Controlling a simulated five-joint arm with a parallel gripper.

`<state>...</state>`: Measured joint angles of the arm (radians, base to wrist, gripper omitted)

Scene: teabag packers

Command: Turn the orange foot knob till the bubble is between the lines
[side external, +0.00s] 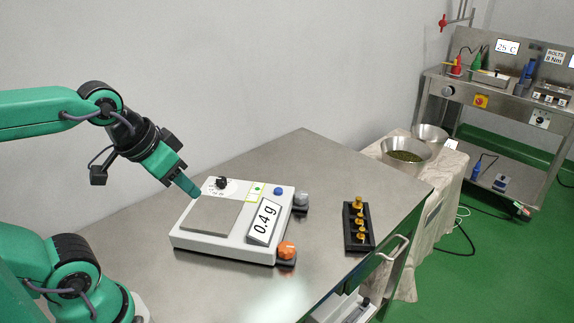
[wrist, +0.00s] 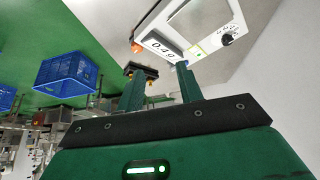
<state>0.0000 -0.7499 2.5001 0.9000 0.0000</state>
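The orange foot knob (side external: 287,250) is at the front right corner of the white scale (side external: 185,243); it also shows in the wrist view (wrist: 136,47). The scale's display reads 0.4 g. A small green-and-yellow level window (side external: 256,190) sits on its top; it also shows in the wrist view (wrist: 197,50). Its bubble and lines are too small to make out. My gripper (side external: 190,189) is in the air near the left side of the scale's plate, away from the knob. In the wrist view its two fingers (wrist: 158,76) stand apart with nothing between them.
A black rack (side external: 350,240) of brass weights stands right of the scale. A metal bowl (side external: 405,160) stands beyond.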

